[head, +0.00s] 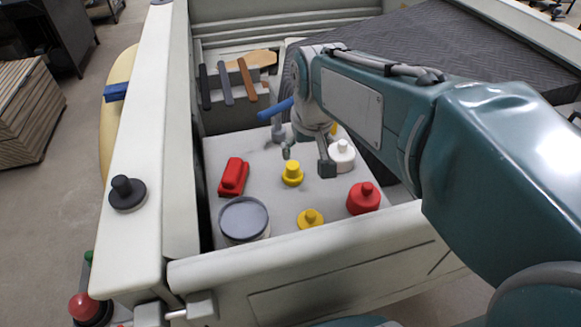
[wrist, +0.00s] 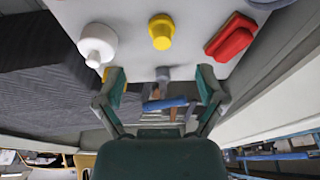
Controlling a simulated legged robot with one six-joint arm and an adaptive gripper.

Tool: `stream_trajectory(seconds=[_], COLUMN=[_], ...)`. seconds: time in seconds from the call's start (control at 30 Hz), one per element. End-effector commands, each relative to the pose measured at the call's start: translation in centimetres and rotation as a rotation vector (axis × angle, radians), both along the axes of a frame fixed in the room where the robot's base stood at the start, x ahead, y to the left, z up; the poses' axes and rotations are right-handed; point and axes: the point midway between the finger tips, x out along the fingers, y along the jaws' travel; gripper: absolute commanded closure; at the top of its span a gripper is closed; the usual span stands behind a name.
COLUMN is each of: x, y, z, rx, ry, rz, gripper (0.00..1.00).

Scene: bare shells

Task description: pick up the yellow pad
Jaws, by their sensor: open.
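Two round yellow pieces with raised knobs stand on the light grey tray floor. One yellow piece (head: 292,175) is near the middle in the head view and shows at the top of the wrist view (wrist: 161,32). The other yellow piece (head: 310,219) is nearer the front wall. A bit of yellow (head: 333,129) shows behind the white knob, mostly hidden. I cannot tell which one is the yellow pad. My gripper (head: 307,162) is open and empty above the tray, close to the middle yellow piece. Its two spread fingers show in the wrist view (wrist: 163,84).
A white knob (head: 341,156) and a red round knob (head: 363,198) stand right of the yellow pieces. A red block (head: 233,177) and a grey round tin (head: 244,220) are left. A blue handle (head: 275,110) lies behind. Pale walls (head: 330,250) surround the tray.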

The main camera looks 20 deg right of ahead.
Motion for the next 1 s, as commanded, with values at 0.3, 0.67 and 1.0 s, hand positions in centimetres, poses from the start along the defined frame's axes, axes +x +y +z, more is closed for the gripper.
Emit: stream_trajectory(seconds=[0.3,0.67,1.0], x=[5.7,6.6,7.5], y=[0.1,0.1,0.2], z=[-2.6,-7.1,-10.8], rx=[0.000,0.000,0.000], ry=[0.100,0.108,0.108], rz=[0.000,0.000,0.001], gripper=[0.11,0.11,0.11])
